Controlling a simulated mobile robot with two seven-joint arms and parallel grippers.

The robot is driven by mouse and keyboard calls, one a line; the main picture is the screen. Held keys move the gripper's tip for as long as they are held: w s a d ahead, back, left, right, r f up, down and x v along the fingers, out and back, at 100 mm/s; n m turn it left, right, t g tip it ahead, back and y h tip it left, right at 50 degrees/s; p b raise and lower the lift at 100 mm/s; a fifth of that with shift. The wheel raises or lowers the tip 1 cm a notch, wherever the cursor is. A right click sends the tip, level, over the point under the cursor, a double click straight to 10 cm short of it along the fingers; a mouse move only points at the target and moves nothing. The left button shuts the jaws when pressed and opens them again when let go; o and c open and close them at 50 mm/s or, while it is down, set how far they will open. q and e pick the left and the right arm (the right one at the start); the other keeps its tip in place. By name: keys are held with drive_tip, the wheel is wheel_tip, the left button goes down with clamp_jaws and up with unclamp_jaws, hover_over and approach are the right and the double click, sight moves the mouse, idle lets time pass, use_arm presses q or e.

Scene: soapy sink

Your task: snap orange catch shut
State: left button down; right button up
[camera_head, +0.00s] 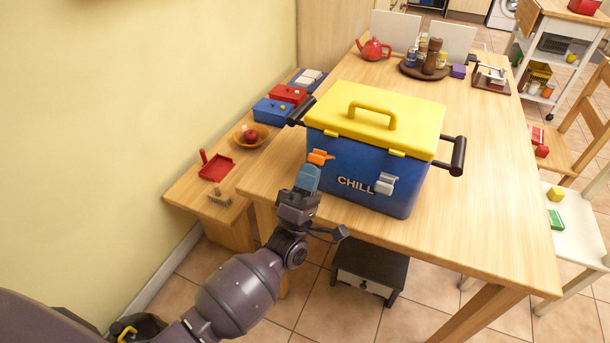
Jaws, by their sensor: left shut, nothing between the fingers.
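The orange catch (320,157) is on the front left of a blue cooler box (340,172) with a yellow lid (385,111). The lid is down, with its yellow handle upright on top. The orange catch sticks outward from the box. My left gripper (309,170) is shut and empty, its blue fingertips just below the orange catch. I cannot tell whether they touch it. A grey catch (385,184) is on the front right, beside the word CHILL. My right gripper is not in view.
The cooler stands on a wooden table (480,200), with black side handles (457,156) sticking out. A red teapot (373,50) and a round tray of jars (424,68) stand behind. A bench (190,187) along the wall holds boxes and a bowl.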

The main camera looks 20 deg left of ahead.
sight(316, 151)
use_arm(q)
drive_tip(key=r+g+p, duration=0.2)
drive_tip(key=p, duration=0.1)
drive_tip(key=w+r+g+p, duration=0.1)
drive_tip(key=r+p, duration=0.1)
drive_tip(key=p, duration=0.2)
drive_tip(key=shift+r+g, duration=0.2)
drive_tip(key=shift+g, duration=0.2)
drive_tip(key=shift+w+r+g+p, duration=0.2)
drive_tip(key=shift+g+p, duration=0.1)
drive_tip(key=shift+p, duration=0.45)
drive_tip(key=w+g+p, duration=0.1)
drive_tip(key=p, duration=0.1)
drive_tip(key=r+g+p, duration=0.1)
drive_tip(key=p, duration=0.1)
drive_tip(key=shift+w+d+g+y, duration=0.15)
drive_tip(key=shift+w+g+y, duration=0.15)
drive_tip(key=shift+w+g, duration=0.1)
drive_tip(key=shift+w, duration=0.3)
drive_tip(key=shift+w+r+p, duration=0.15)
drive_tip(key=shift+w+p, duration=0.15)
drive_tip(key=shift+w+r, duration=0.1)
drive_tip(key=shift+w, duration=0.05)
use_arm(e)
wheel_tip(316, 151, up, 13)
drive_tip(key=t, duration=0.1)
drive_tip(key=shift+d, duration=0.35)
